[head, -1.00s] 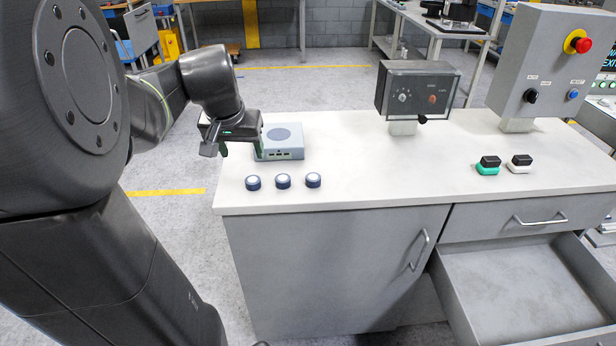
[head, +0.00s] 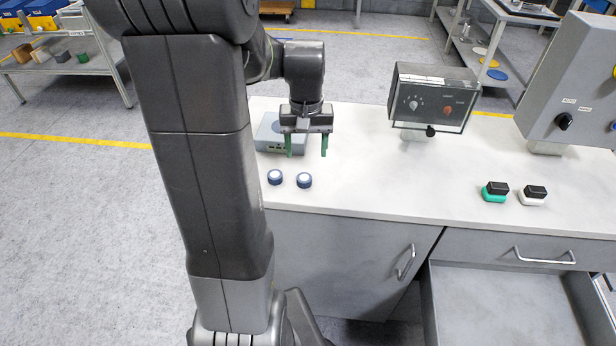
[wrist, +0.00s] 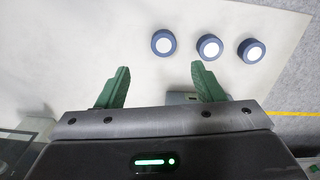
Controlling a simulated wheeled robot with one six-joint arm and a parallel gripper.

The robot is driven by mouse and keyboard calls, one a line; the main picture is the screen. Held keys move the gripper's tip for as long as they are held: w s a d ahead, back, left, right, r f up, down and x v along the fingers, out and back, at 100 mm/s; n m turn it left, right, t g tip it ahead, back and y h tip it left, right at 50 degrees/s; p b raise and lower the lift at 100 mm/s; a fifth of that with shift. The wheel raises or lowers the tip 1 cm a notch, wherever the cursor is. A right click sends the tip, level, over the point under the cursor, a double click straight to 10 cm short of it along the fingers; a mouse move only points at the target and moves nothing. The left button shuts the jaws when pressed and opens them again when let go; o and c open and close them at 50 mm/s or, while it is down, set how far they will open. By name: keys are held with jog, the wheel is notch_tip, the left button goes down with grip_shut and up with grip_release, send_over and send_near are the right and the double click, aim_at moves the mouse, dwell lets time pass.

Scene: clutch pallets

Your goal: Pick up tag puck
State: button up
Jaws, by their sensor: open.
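Three tag pucks, dark blue with white round tops, stand in a row on the white bench top in the wrist view: one on the left (wrist: 164,42), one in the middle (wrist: 209,47), one on the right (wrist: 251,50). Two show in the head view (head: 275,177) (head: 304,180); the third is hidden there behind my arm. My gripper (head: 307,150) is open and empty, green fingers pointing down, above the bench and behind the pucks. In the wrist view, the pucks lie beyond the fingertips (wrist: 160,70), not between them.
A grey box (head: 270,144) sits on the bench behind and left of my gripper. A clear-covered control box (head: 432,98) stands to the right. A drawer (head: 510,295) stands open below.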

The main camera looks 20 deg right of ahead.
aim_at(304, 178)
notch_tip(304, 178, down, 3)
jog(key=shift+r, duration=0.1)
jog(key=shift+a+f+p, duration=0.15)
jog(key=shift+f+p, duration=0.05)
jog(key=shift+f, duration=1.35)
jog(key=shift+a+f+p, duration=0.15)
jog(key=shift+f, duration=1.4)
jog(key=c, duration=1.1)
